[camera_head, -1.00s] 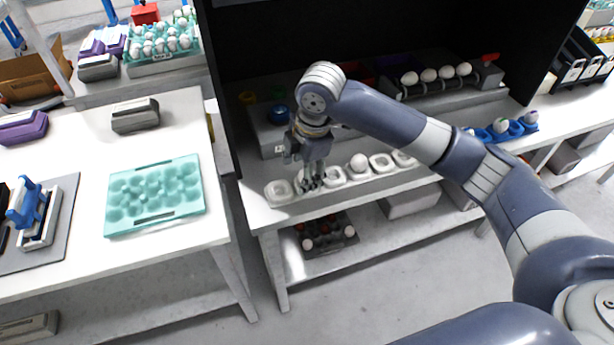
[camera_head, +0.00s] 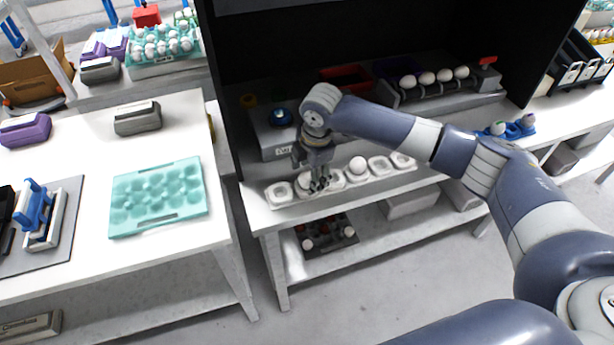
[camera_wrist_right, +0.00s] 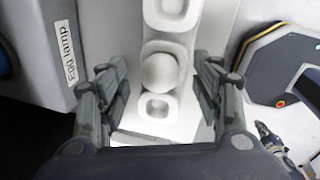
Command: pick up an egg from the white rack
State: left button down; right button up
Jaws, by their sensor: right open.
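The white rack (camera_head: 283,201) is a row of white square cups near the front edge of the shelf table. One white egg (camera_head: 304,181) sits in the second cup from the left, partly behind my fingers. Another egg (camera_head: 358,164) sits farther right in the row. My right gripper (camera_head: 320,186) is open over the left part of the rack. In the right wrist view, the egg (camera_wrist_right: 159,72) lies in its cup between my spread fingers (camera_wrist_right: 162,66), with a gap on both sides. Empty cups show on either side of it. My left gripper is not visible.
A grey box labelled "Egg lamp" (camera_wrist_right: 70,55) stands behind the rack's left end. A roller stand with several eggs (camera_head: 427,78) is at the back right. A turquoise tray (camera_head: 158,225) lies on the left table. A dark tray (camera_head: 325,248) sits on the shelf below.

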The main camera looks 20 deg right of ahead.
jog(key=shift+w+f, duration=0.2)
jog(key=shift+f, duration=0.65)
jog(key=c, duration=0.7)
jog(key=shift+c, duration=0.2)
jog(key=shift+r, duration=0.2)
